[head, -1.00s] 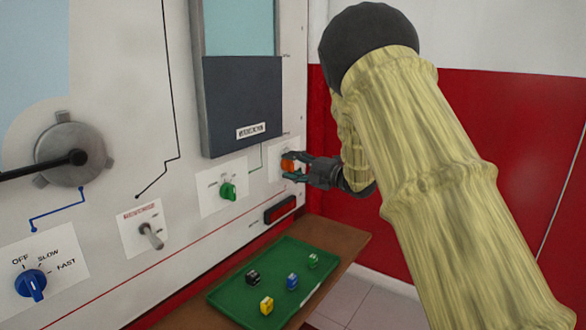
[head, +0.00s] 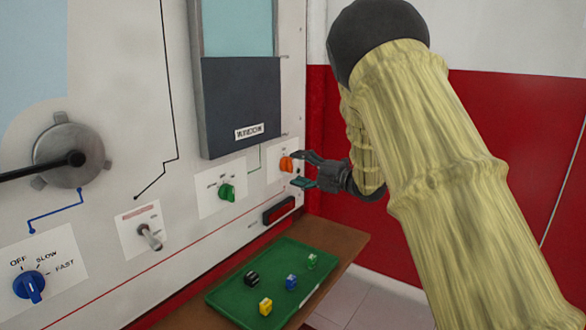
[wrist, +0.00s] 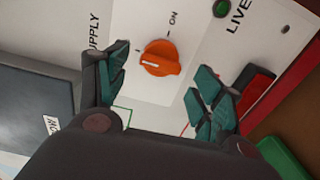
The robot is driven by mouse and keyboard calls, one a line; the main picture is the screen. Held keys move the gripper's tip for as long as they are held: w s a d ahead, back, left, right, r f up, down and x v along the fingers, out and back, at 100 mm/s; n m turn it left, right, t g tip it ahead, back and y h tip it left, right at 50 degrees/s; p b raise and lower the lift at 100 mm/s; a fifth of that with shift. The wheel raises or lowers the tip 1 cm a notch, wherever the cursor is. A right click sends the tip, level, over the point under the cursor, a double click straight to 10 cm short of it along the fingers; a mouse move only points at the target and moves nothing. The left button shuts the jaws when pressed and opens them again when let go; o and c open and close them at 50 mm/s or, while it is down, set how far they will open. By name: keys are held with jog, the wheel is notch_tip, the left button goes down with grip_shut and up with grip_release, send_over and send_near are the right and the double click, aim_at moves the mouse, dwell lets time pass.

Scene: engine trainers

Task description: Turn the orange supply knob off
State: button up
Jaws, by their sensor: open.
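The orange supply knob (head: 286,164) is on a white label plate at the right end of the panel. My gripper (head: 304,169) is open just to the right of the knob, fingers pointing at the panel. In the wrist view my gripper's (wrist: 160,68) teal-tipped fingers stand on either side of the knob, apart from it, with nothing between them.
A green knob (head: 227,191), a grey toggle (head: 150,238) and a blue speed knob (head: 30,286) are farther left. A red-fronted black box (head: 279,210) is below the orange knob. A green tray (head: 230,310) with small coloured blocks lies on the shelf below.

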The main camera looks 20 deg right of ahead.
jog(key=v, duration=0.9)
